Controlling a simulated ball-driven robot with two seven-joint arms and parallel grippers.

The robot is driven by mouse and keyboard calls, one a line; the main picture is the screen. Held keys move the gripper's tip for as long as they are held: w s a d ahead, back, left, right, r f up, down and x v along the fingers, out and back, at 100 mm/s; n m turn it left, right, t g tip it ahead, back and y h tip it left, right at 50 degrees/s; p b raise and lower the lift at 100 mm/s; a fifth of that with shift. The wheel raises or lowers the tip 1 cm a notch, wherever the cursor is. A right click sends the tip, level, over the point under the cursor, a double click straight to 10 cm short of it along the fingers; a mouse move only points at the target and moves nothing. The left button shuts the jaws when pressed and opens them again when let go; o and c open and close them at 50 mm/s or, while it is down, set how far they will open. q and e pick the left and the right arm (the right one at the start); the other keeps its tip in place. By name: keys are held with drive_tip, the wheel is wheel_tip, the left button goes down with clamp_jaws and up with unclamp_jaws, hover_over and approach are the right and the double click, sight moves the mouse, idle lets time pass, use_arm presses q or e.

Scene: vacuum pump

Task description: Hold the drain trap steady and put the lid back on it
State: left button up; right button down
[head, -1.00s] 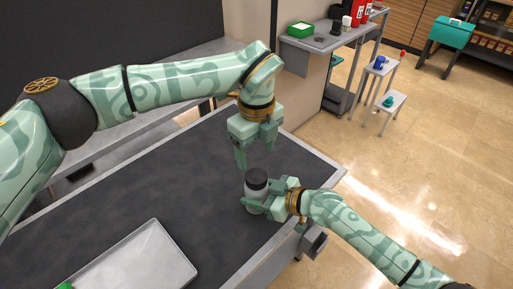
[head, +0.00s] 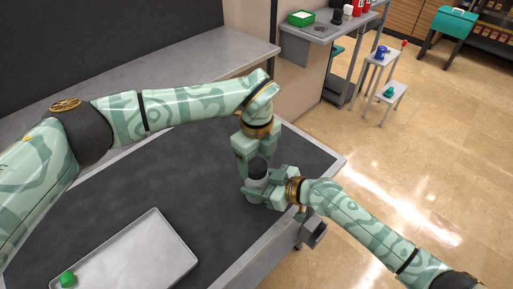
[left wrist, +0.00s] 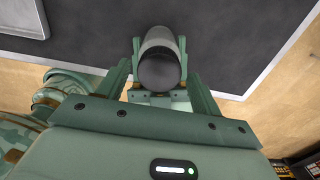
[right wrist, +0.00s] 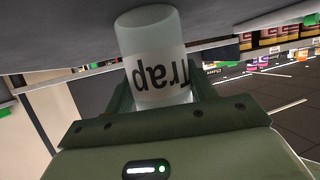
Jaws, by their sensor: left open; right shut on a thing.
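The drain trap (head: 256,186) is a pale, clear-looking cylinder standing upright near the right edge of the dark mat. In the right wrist view it (right wrist: 155,60) bears the upside-down word "Trap". My right gripper (head: 260,194) is shut on its body from the right. The dark round lid (head: 257,165) is at the trap's top; I cannot tell whether it is fastened. My left gripper (head: 255,172) points down over the trap, open, with its fingers on either side of the lid. The lid (left wrist: 160,70) faces the left wrist camera between those fingers, with the trap body beyond.
A grey metal tray (head: 150,262) lies at the front left of the bench, with a green piece (head: 67,279) at its corner. The dark mat (head: 215,215) is clear between tray and trap. A side shelf (head: 325,32) stands behind, holding a green box (head: 301,18).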

use_arm(q)
drive_tip(key=shift+f, duration=0.4)
drive_tip(key=shift+c, duration=0.4)
drive_tip(key=c, duration=0.9)
drive_tip(key=m, duration=0.5)
drive_tip(key=shift+m, duration=0.3)
drive_tip(key=shift+c, duration=0.2)
drive_tip(key=m, duration=1.2)
drive_tip(key=o, duration=1.1)
use_arm(e)
drive_tip(key=shift+a, duration=0.1)
